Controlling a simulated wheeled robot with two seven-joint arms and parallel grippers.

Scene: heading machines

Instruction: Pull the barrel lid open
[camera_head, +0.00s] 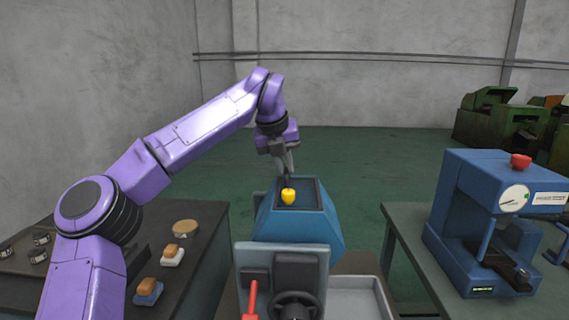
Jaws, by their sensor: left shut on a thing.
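A blue, many-sided barrel (330,227) stands in the middle on a grey machine. Its top has a dark lid panel (312,190) with a blue rim, and a yellow handle (288,197) shows there. My left gripper (287,183) reaches down from above and is shut on the yellow handle. The fingertips are small and partly hidden at the handle. The lid looks closed on the barrel, though its edge is hard to make out. My right gripper is out of view.
Below the barrel are a red lever (251,300) and a dark handwheel (295,305). A dark table (205,225) at the left carries brushes and small parts. A blue machine with a gauge (480,215) stands on the right table.

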